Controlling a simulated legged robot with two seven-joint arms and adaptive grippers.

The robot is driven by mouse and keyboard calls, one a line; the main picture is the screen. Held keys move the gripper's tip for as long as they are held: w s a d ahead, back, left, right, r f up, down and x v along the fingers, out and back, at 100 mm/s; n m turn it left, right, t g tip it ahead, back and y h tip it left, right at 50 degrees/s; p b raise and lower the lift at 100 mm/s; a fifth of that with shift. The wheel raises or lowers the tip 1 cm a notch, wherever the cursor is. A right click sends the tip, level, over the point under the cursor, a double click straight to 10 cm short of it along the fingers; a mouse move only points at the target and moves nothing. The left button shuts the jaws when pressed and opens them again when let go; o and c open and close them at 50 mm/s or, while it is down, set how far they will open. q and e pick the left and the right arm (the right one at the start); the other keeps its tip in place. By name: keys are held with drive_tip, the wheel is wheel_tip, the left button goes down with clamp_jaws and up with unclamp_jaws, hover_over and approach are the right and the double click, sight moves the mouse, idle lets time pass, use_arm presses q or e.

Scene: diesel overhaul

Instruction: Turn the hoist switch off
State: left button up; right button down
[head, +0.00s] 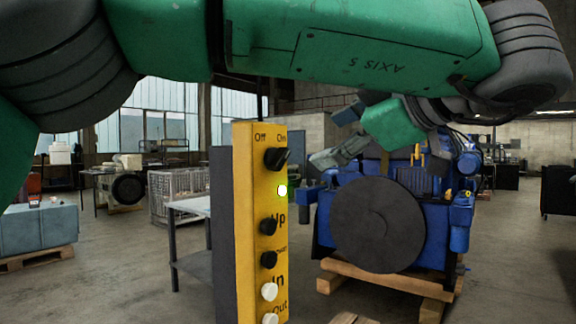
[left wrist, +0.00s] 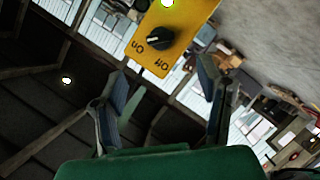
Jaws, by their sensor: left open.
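A yellow control box (head: 259,240) hangs upright in the head view. Its black rotary hoist switch (head: 277,158) sits near the top, under the words Off and On, and its pointer is turned toward On. My left gripper (head: 338,136) is open and empty, to the right of the box in the head view. In the left wrist view its fingers (left wrist: 162,68) stand apart on either side of the switch's end of the box, seemingly without contact.
The box also carries black Up and Down knobs (head: 268,227) and white In and Out buttons (head: 269,292). My green arm crosses the top of the head view. A blue engine (head: 440,215) on wooden beams stands behind. A grey table (head: 190,207) is at left.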

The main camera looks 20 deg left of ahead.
sight(284, 159)
use_arm(q)
drive_tip(key=x, duration=1.3)
drive_tip(key=shift+a, duration=0.4)
drive_tip(key=shift+d, duration=0.4)
drive_tip(key=shift+c, duration=0.4)
drive_tip(key=shift+d+r, duration=0.1)
drive_tip(key=shift+d, duration=0.2)
drive_tip(key=c, duration=1.1)
drive_tip(key=shift+o, duration=0.2)
drive_tip(key=shift+a+b, duration=0.15)
drive_tip(key=shift+b, duration=0.15)
